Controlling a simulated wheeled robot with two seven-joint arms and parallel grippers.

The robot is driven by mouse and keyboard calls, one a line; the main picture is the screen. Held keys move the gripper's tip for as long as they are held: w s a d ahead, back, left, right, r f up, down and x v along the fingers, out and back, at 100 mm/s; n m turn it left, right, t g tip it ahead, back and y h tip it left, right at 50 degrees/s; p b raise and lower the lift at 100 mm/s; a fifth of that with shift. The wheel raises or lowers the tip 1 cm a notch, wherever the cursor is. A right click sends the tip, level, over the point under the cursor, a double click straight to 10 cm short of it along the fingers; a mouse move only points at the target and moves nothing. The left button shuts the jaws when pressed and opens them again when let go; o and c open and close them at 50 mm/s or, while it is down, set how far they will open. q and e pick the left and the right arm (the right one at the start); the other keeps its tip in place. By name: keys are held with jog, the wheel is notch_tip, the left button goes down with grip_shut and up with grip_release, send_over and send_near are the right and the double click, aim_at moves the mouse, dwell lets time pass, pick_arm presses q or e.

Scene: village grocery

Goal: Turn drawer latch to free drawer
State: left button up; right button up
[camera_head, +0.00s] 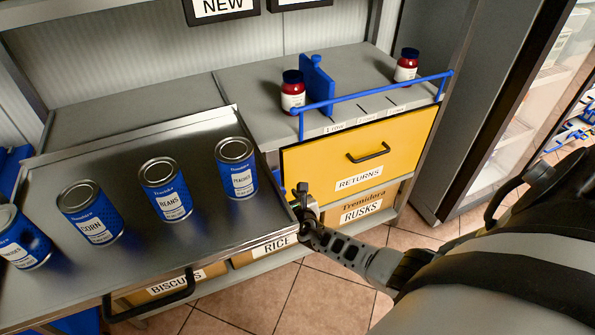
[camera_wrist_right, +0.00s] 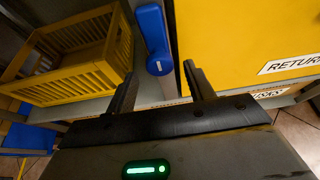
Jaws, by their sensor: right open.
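The yellow drawer (camera_head: 315,160) labelled RETURNS has a dark bar handle and looks closed. Its yellow front also fills the upper right of the right wrist view (camera_wrist_right: 235,40). The blue latch (camera_wrist_right: 153,35) is on the grey post just left of the drawer front. It stands about upright in that picture. In the head view the latch is mostly hidden behind the tray corner and my gripper. My right gripper (camera_head: 303,198) is at the drawer's lower left corner. In the right wrist view its open fingers (camera_wrist_right: 160,72) straddle the latch's lower end; contact cannot be told. My left gripper is out of view.
A metal tray (camera_head: 215,222) with several blue cans juts out on the left, close to my right gripper. A blue rail (camera_head: 375,92) and two red jars are above the drawer. A yellow crate (camera_wrist_right: 75,58) sits left of the latch.

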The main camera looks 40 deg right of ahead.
jog(key=p+v, duration=0.3)
jog(key=v, duration=0.8)
jog(key=shift+s+p, duration=0.35)
jog(key=shift+p, duration=0.05)
jog(key=shift+a, duration=0.1)
